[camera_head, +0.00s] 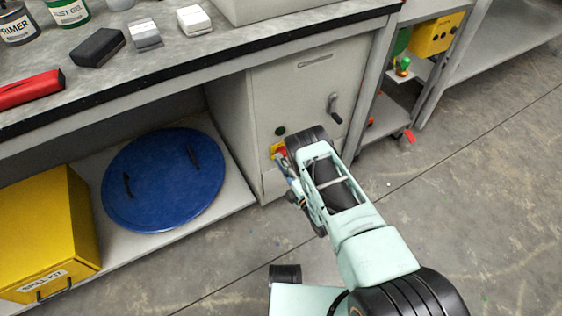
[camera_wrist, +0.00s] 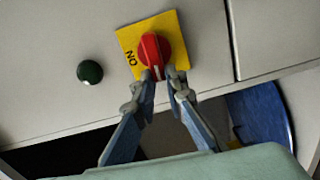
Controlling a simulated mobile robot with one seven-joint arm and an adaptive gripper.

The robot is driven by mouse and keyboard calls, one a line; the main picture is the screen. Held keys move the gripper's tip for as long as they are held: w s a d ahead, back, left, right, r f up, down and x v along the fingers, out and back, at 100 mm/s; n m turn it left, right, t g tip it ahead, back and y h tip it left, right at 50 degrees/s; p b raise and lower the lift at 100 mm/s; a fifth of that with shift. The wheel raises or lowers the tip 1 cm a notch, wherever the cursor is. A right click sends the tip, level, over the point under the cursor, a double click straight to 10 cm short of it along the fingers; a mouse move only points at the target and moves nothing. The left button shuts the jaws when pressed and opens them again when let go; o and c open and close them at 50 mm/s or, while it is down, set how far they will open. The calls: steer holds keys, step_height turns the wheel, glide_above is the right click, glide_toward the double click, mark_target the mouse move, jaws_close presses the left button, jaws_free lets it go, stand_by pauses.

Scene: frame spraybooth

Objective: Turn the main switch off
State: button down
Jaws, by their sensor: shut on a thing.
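The main switch is a red rotary knob (camera_wrist: 153,55) on a yellow plate (camera_wrist: 128,40) on the grey cabinet front. The plate carries the word "ON", which reads tilted in the wrist view. In the head view the yellow plate (camera_head: 276,149) shows only in part, behind my arm. My gripper (camera_wrist: 164,75) is at the knob, its two fingers shut on the knob's raised grip at the lower edge. The gripper also shows in the head view (camera_head: 283,160), beside the plate, where my wrist hides part of it.
A dark green round button (camera_wrist: 89,72) sits beside the plate. The cabinet (camera_head: 305,90) has a dark handle (camera_head: 335,108) above right. A blue round lid (camera_head: 165,180) and a yellow spill kit box (camera_head: 45,235) are on the low shelf at left. Open floor lies at right.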

steer(key=shift+n, duration=0.4)
steer(key=shift+w, duration=0.1)
steer(key=c, duration=2)
jaws_free()
steer(key=shift+f, duration=0.1)
steer(key=shift+o, duration=0.2)
step_height(320, 180, up, 10)
